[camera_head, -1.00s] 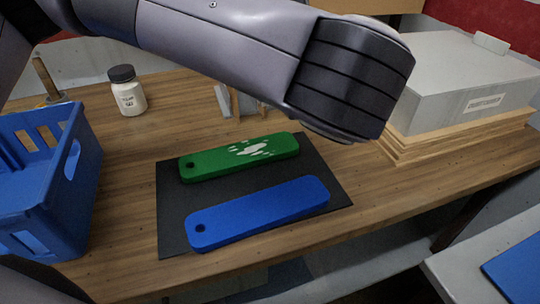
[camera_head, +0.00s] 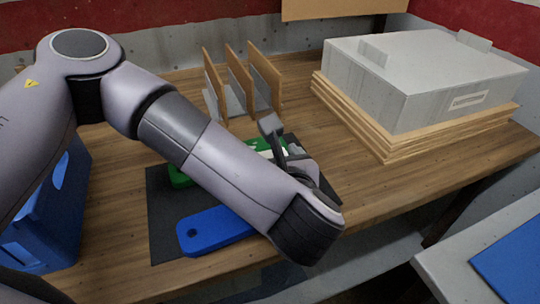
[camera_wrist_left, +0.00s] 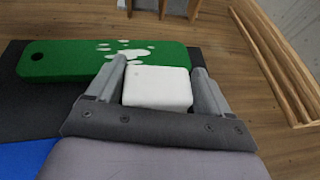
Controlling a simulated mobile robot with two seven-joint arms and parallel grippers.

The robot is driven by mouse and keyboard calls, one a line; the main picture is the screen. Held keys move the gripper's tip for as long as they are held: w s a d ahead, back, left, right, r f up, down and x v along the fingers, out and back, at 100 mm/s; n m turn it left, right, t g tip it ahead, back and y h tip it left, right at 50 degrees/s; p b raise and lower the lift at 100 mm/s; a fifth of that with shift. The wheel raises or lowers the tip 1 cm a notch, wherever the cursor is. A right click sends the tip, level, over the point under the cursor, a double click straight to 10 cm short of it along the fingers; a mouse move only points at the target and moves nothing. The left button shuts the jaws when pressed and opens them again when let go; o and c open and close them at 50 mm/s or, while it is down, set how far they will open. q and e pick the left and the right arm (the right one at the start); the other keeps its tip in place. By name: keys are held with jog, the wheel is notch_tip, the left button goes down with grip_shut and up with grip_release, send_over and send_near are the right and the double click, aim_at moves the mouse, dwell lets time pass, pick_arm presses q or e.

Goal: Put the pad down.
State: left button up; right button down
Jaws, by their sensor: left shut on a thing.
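The white block-shaped pad (camera_wrist_left: 157,88) is between the two fingers of my left gripper (camera_wrist_left: 158,66) in the left wrist view. The gripper is shut on it. In the head view my left gripper (camera_head: 281,142) is over the right part of the green bar (camera_head: 181,176), mostly hidden by my arm. The green bar (camera_wrist_left: 60,60) has white marks on its top and a dark hole at its left end. The pad is at the bar's marked end; I cannot tell whether it touches the bar. My right gripper is out of view.
A blue bar (camera_head: 215,232) lies on the dark mat (camera_head: 163,215) in front of the green one. A rack with wooden dividers (camera_head: 238,80) stands behind. A grey box (camera_head: 420,85) on stacked boards is at the right. A blue crate (camera_head: 65,200) is at the left.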

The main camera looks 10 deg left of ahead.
pick_arm(q)
jog(key=shift+f+b, duration=0.15)
jog(key=shift+b, duration=0.2)
jog(key=o, duration=0.9)
jog(key=shift+o, duration=0.2)
